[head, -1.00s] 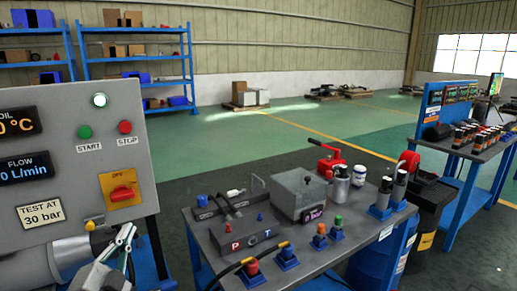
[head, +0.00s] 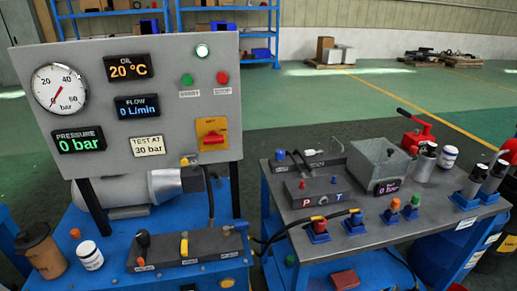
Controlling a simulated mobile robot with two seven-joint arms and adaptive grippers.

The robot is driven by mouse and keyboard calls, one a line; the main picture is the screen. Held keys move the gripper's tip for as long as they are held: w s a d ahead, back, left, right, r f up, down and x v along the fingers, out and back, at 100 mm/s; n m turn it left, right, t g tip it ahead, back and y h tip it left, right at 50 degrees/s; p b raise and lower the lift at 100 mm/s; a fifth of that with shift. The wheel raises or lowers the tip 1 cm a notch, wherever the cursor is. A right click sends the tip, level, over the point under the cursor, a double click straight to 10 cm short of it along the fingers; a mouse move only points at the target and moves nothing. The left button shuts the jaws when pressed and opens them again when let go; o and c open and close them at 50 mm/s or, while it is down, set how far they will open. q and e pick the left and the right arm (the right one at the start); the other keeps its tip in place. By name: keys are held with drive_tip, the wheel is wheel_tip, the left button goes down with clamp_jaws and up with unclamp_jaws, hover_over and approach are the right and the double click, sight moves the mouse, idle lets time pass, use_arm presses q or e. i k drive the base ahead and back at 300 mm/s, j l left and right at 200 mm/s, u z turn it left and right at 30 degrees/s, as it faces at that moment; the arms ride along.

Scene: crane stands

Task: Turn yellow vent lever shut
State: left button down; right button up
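A yellow lever (head: 184,246) stands roughly upright on the dark valve block (head: 213,243) at the front of the left blue bench. The small labels on the block's front are too small to read, so I cannot confirm which one names the vent. Another small yellow part (head: 185,161) sits on the pump block beside the motor. The pressure display (head: 79,140) reads 0 bar. Neither of my grippers is in view.
The grey control panel (head: 180,64) rises behind the block. A brown cup (head: 41,250) and a white jar (head: 89,256) stand left of it. A hose (head: 210,200) runs down near the block's right end. The right workbench (head: 416,224) carries a manifold, fittings and bottles.

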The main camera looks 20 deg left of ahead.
sight(184, 243)
drive_tip(key=u, duration=1.2)
